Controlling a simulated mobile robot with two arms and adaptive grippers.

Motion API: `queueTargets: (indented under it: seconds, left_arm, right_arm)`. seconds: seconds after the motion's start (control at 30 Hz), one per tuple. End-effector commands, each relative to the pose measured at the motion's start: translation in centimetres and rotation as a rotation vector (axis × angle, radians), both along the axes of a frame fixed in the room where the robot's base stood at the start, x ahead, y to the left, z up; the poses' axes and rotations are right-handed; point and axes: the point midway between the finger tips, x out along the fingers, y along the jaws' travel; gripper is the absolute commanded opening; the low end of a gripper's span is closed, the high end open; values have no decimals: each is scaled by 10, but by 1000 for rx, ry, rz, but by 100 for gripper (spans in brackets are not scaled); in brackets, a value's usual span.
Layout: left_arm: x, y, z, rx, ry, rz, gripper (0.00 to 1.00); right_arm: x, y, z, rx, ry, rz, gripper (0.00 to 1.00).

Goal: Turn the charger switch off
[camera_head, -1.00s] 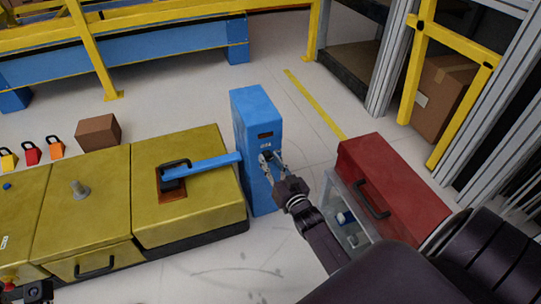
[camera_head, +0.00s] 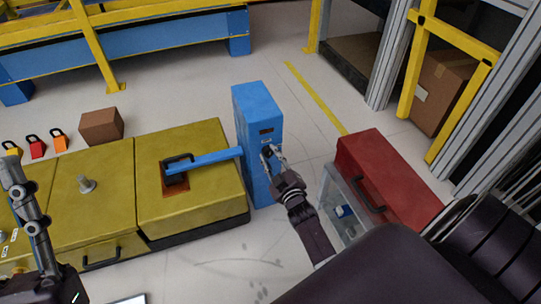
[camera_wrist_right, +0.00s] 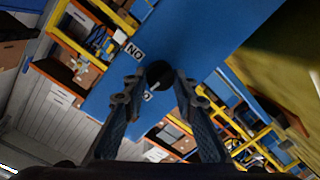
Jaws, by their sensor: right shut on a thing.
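The charger is an upright blue box (camera_head: 257,107) in the middle of the head view. Its black switch knob (camera_wrist_right: 158,73) sits on the charger's face in the right wrist view, between white labels; the upper one, "ON" (camera_wrist_right: 134,50), reads upside down. My right gripper (camera_head: 269,152) is at the charger's front, its fingers closed around the knob; the fingers (camera_wrist_right: 156,90) fill the lower middle of the wrist view. The knob's exact angle is hard to tell. My left arm's end (camera_head: 14,172) is at the left edge, partly cut off, away from the charger.
A yellow unit (camera_head: 205,140) stands left of the charger, with a blue bar (camera_head: 213,160) reaching from its black handle to the charger. A red toolbox (camera_head: 395,180) is close on the right. Padlocks (camera_head: 37,146) and a brown box (camera_head: 101,126) lie behind the yellow unit.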

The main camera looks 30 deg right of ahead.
Motion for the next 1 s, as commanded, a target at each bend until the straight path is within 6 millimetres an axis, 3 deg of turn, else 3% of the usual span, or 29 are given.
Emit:
queueTargets:
  seconds: [0.3,0.8,0.83,1.0]
  left_arm:
    - [1,0,-1,1,5,0,40]
    - [1,0,0,1,5,0,40]
    - [1,0,0,1,5,0,40]
    - [1,0,0,1,5,0,40]
  right_arm:
    - [0,0,-1,-99,25,-1,1]
    - [0,1,-1,-117,29,1,1]
    - [0,1,-1,-117,29,1,28]
    - [0,1,-1,-116,29,1,43]
